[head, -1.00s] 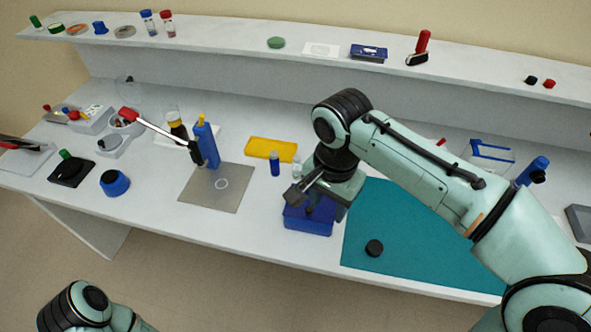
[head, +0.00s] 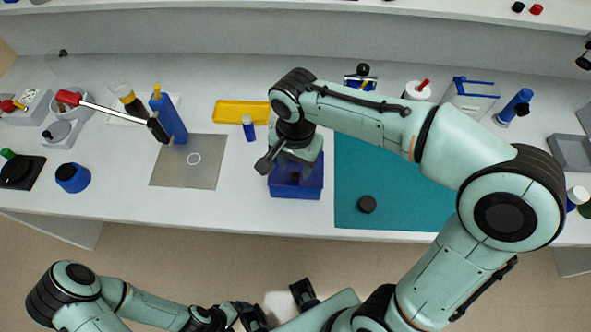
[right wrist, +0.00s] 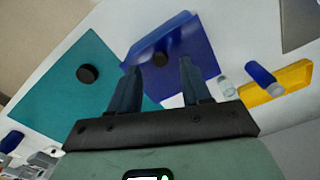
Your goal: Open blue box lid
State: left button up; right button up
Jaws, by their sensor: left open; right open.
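The blue lid (right wrist: 187,50) appears to lie flat on the box. My right gripper (head: 291,166) is over the box, pointing down, open and empty. My left gripper (head: 277,305) is open, low at the bottom of the head view, away from the box.
The teal mat (head: 390,195) with a black disc (head: 367,204) is right of the box. A small blue-capped vial (head: 249,129) and yellow tray (head: 240,111) stand behind left. A grey plate (head: 188,172) lies left. Bench is clear between plate and box.

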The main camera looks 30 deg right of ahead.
aim_at(296, 175)
jog(key=shift+f, duration=1.55)
jog(key=shift+c, duration=0.3)
grip_shut()
jog(key=shift+r, duration=0.15)
